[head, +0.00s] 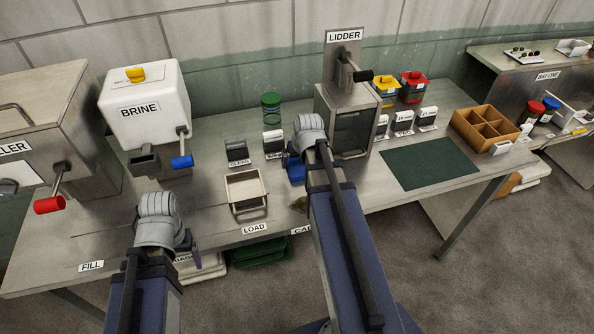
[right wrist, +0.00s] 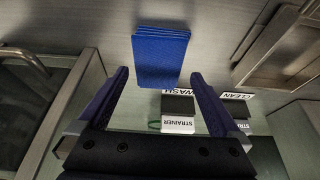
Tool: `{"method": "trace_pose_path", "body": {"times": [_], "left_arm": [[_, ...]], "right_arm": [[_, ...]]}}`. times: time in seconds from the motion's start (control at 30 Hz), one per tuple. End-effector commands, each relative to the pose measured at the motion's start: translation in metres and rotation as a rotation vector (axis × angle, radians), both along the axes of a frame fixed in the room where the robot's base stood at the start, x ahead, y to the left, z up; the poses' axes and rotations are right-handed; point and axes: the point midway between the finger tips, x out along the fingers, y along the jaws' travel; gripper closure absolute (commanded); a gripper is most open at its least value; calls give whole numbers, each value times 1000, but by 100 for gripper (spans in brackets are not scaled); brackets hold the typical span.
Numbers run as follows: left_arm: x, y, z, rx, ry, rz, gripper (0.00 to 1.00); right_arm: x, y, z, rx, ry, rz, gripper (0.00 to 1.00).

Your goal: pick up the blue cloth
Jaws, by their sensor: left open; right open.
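The blue cloth (right wrist: 160,58) is a flat, folded, layered stack on the metal bench in the right wrist view. In the head view it shows as a small blue patch (head: 296,173), partly hidden by my right arm. My right gripper (right wrist: 158,75) is open and empty, its two dark blue fingers on either side of the cloth's near end in the picture. I cannot tell its height above the cloth. My left gripper (head: 165,235) is over the front of the bench at the left, apart from the cloth; its fingers are mostly hidden.
A metal tray (head: 246,190) and the CLEAN sign (head: 237,152) stand left of the cloth. The lidder (head: 345,110) stands behind it to the right. A green mat (head: 428,162) and a wooden divided box (head: 484,128) lie farther right. The brine tank (head: 145,105) is at the left.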

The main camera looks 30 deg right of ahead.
Motion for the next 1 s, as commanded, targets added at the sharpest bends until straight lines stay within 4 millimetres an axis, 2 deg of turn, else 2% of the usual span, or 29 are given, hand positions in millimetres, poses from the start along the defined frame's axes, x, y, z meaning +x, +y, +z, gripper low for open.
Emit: {"method": "trace_pose_path", "body": {"times": [0.03,0.23,1.0], "left_arm": [[0,0,-12,0,0,0,15],[0,0,-33,0,0,0,15],[0,0,-37,0,0,0,15]], "right_arm": [[5,-2,-12,0,0,0,0],[14,-5,-33,0,0,0,0],[15,-5,-37,0,0,0,0]]}}
